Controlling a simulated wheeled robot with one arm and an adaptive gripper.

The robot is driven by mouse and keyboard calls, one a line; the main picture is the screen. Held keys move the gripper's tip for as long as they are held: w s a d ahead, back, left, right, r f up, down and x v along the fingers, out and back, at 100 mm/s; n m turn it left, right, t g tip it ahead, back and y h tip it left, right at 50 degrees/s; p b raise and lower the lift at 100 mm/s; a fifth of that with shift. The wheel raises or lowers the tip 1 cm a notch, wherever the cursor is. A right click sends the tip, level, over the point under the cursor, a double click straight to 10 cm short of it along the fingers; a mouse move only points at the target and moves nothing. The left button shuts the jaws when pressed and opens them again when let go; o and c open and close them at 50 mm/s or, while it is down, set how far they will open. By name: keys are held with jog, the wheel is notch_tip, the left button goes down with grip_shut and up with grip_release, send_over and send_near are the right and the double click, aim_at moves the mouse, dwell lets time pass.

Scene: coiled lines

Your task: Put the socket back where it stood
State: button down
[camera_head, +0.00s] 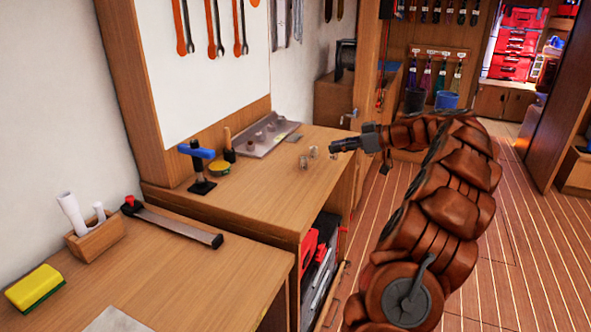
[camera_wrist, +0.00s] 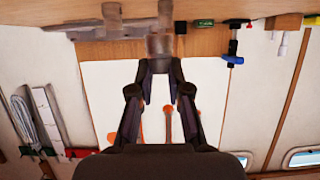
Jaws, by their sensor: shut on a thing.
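My gripper (camera_head: 337,147) is at the right edge of the far bench top, low over it. In the wrist view, which looks upside down, my gripper (camera_wrist: 160,66) is shut on a grey metal socket (camera_wrist: 159,45) at its fingertips. Two small loose sockets stand on the bench beside it, one socket (camera_head: 303,162) nearer and another socket (camera_head: 314,152) just behind. A grey metal tray (camera_head: 291,126) lies at the back of the bench against the board, with several brownish sockets (camera_head: 259,137) on it. Whether the held socket touches the bench cannot be told.
Wrenches (camera_head: 213,28) hang on the white board above. The bench front is clear. A yellow sponge (camera_head: 35,288) lies on the nearer bench.

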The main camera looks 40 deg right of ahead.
jog(key=w+a, duration=0.1)
jog(key=a, duration=0.3)
jog(key=w+a+p, duration=0.1)
jog(key=a, duration=0.3)
jog(key=w+a+f, duration=0.1)
jog(key=a, duration=0.3)
jog(key=shift+w, duration=0.15)
jog(key=shift+a+f+p, duration=0.15)
jog(key=shift+f+p, duration=0.15)
jog(key=shift+f, duration=1.6)
jog(key=shift+f, duration=0.1)
jog(key=c, duration=1.1)
grip_release()
jog(key=b+v, duration=0.1)
jog(key=v, duration=1.1)
jog(key=shift+b, duration=0.3)
